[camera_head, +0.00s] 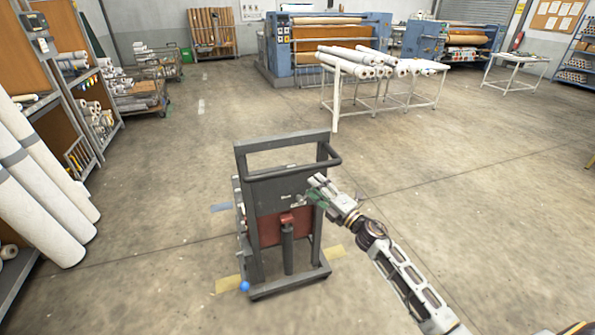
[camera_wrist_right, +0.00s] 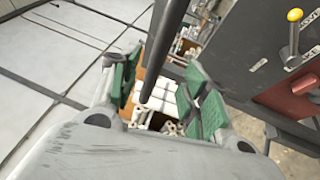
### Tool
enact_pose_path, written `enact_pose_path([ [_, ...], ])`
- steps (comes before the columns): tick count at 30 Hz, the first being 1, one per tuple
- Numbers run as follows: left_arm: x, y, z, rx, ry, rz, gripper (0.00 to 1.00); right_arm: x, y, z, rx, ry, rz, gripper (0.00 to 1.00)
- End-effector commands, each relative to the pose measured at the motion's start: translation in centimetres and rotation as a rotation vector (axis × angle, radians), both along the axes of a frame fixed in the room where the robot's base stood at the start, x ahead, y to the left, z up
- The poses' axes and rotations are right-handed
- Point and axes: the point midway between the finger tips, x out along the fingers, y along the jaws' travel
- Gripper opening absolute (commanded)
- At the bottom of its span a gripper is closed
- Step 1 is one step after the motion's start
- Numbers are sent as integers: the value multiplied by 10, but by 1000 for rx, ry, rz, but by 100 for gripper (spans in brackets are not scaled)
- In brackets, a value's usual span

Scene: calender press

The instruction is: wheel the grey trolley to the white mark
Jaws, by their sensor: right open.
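The grey trolley (camera_head: 267,200) stands upright in the middle foreground of the head view, with a dark looped handle bar (camera_head: 290,171) at its top and a reddish part low in its frame. My right gripper (camera_head: 316,188) is at the right side of this handle. In the right wrist view my right gripper (camera_wrist_right: 163,88) has its green-padded fingers apart, and the dark bar (camera_wrist_right: 165,40) shows between them. I cannot tell whether they touch it. A pale white mark (camera_head: 201,104) lies on the floor beyond the trolley, to its left. My left gripper is out of view.
Shelves and leaning white rolls (camera_head: 45,190) line the left. A white table (camera_head: 425,68) with rolls stands at the back right. The floor between is open.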

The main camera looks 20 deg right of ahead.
Motion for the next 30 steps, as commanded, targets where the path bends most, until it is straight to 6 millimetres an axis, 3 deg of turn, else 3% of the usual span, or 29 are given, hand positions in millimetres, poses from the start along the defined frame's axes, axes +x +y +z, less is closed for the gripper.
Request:
enact_pose_path([
  [30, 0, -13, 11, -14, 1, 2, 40, 73, 34, 15, 1, -1, -1, 46],
])
